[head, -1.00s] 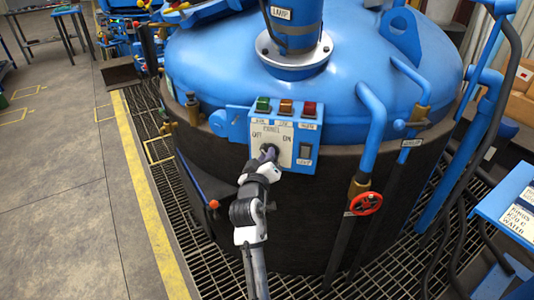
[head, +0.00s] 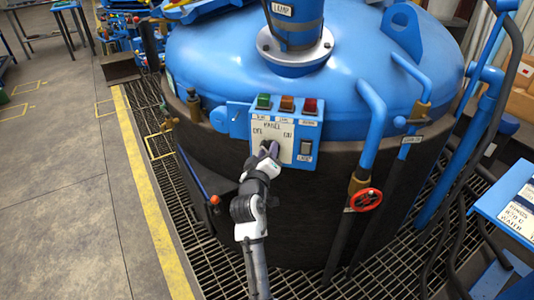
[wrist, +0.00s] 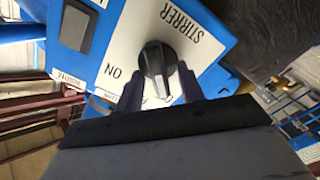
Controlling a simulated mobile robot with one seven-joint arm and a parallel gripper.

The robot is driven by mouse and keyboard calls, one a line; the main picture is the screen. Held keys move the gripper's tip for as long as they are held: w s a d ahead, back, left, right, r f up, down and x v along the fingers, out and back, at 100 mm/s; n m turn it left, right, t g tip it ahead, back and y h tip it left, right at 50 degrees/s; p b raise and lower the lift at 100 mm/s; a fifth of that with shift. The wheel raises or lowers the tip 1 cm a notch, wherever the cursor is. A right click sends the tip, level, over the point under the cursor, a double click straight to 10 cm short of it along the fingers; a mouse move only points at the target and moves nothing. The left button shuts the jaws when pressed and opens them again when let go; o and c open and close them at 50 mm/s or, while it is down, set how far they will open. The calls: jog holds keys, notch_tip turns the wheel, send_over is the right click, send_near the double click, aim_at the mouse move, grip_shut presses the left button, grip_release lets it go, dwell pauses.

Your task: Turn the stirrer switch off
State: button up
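The stirrer switch is a black rotary knob (wrist: 157,62) on a white plate (wrist: 125,38) lettered STIRRER, with ON beside the knob in the wrist view. In the head view the plate is on the front of a blue control panel (head: 306,133), with OFF at left and ON at right. My gripper (wrist: 160,90) is at the knob, one finger on each side of its lower part. The fingers are apart, with narrow white gaps beside the knob. In the head view my gripper (head: 269,150) hides most of the knob.
Green, orange and red lamps (head: 287,104) top the panel, and a dark rocker switch (head: 305,148) is at its right. The panel is on a large blue-lidded vessel (head: 215,65). A red valve wheel (head: 366,200) and pipes stand at right. Floor grating surrounds the vessel.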

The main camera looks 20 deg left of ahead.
jog(key=shift+s, duration=0.1)
jog(key=s+d+b, duration=0.2)
jog(key=s+b, duration=0.1)
jog(key=s, duration=1)
jog(key=shift+s, duration=0.25)
